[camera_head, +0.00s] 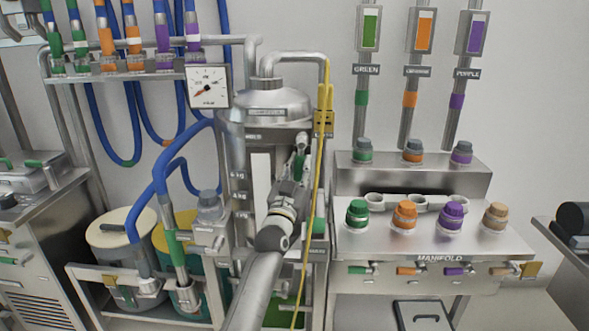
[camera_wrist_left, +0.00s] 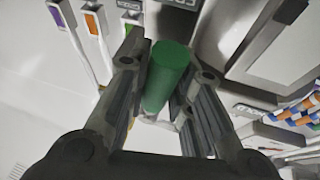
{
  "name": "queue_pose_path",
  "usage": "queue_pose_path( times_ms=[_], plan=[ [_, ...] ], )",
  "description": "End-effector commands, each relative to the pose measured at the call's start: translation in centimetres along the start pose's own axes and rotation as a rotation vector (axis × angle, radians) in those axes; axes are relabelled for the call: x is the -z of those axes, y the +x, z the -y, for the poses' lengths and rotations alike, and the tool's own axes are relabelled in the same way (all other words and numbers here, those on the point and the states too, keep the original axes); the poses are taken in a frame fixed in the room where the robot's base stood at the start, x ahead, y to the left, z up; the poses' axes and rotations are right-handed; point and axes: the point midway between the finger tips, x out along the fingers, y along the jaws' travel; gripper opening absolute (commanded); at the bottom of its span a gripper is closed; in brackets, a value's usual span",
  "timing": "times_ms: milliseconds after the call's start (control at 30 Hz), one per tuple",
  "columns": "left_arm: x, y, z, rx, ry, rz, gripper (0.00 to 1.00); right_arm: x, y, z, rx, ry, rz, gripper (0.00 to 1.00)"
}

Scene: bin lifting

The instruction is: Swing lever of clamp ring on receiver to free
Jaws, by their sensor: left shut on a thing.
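The receiver (camera_head: 268,108) is a steel vessel with a domed lid at the centre of the head view. A clamp ring is hard to tell apart from the receiver's upper rim. My left gripper (camera_head: 299,163) is at the receiver's right front, its arm rising from the bottom. In the left wrist view my left gripper (camera_wrist_left: 165,92) has its two fingers on either side of a green cylindrical grip (camera_wrist_left: 166,73) and is shut on it. The grip appears to be the lever's handle; how it joins the ring is hidden. My right gripper is not in view.
A yellow tag and cable (camera_head: 323,110) hang just right of my left gripper. A gauge (camera_head: 208,86) and blue hoses (camera_head: 160,175) are to the left. The manifold bench (camera_head: 432,240) with coloured caps stands to the right. Drums (camera_head: 118,240) stand low at left.

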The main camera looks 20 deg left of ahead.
Motion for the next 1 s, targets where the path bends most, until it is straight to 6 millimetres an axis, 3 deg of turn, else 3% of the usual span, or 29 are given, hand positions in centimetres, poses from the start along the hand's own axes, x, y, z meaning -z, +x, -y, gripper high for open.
queue_pose_path(
  times_ms=[767,800,967,1000],
  plan=[
    [-0.13,0.13,-0.81,0.04,-0.107,-0.019,0.0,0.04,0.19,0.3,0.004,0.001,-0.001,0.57],
    [-0.13,0.13,-0.81,0.04,-0.107,-0.019,0.22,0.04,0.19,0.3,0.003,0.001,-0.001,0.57],
    [-0.1,0.14,-0.77,0.04,-0.105,-0.019,0.43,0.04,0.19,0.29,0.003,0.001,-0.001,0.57],
    [-0.09,0.14,-0.76,0.04,-0.104,-0.019,0.43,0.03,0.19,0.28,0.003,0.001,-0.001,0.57]
  ],
)
